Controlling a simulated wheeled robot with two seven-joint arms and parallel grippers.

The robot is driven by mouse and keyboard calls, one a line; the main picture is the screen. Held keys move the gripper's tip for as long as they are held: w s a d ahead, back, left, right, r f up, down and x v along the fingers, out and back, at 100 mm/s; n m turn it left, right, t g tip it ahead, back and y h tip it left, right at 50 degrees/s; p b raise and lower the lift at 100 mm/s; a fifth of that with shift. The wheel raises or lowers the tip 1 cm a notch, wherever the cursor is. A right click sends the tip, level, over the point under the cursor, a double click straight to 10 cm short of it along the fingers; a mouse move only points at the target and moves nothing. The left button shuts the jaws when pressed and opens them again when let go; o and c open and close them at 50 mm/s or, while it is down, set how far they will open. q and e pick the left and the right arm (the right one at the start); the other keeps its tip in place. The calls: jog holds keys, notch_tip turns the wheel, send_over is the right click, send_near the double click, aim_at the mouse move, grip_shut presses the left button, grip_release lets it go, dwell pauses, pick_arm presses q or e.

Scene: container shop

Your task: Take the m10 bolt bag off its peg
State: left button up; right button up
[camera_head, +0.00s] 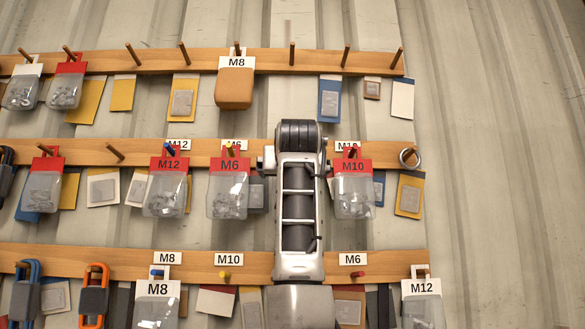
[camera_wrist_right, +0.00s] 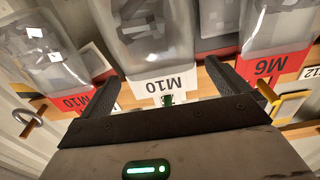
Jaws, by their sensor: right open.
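An M10 bag (camera_wrist_right: 157,42) with a white header hangs upside down in the right wrist view, between the fingers of my right gripper (camera_wrist_right: 165,78). The gripper is open, with one finger on each side of the header. A green peg tip (camera_wrist_right: 167,99) shows at the header. In the head view my right arm hides this bag and the gripper. A second M10 bag (camera_head: 353,190), with a red header, hangs just right of my arm; it also shows in the wrist view (camera_wrist_right: 52,58). My left gripper is not in view.
A red-header M6 bag (camera_head: 228,192) hangs close left of my arm, and an M12 bag (camera_head: 166,190) beyond it. A metal ring (camera_head: 409,158) hangs at the middle rail's right end. Wooden pegs stick out from the upper rail (camera_head: 270,60).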

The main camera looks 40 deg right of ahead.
jog(key=c, duration=1)
jog(key=shift+r, duration=0.35)
jog(key=shift+r+b+v, duration=0.15)
jog(key=shift+b+v, duration=0.35)
jog(key=shift+v, duration=0.65)
jog(key=shift+r+b+v, duration=0.1)
jog(key=shift+b+v, duration=0.35)
jog(key=shift+v, duration=0.7)
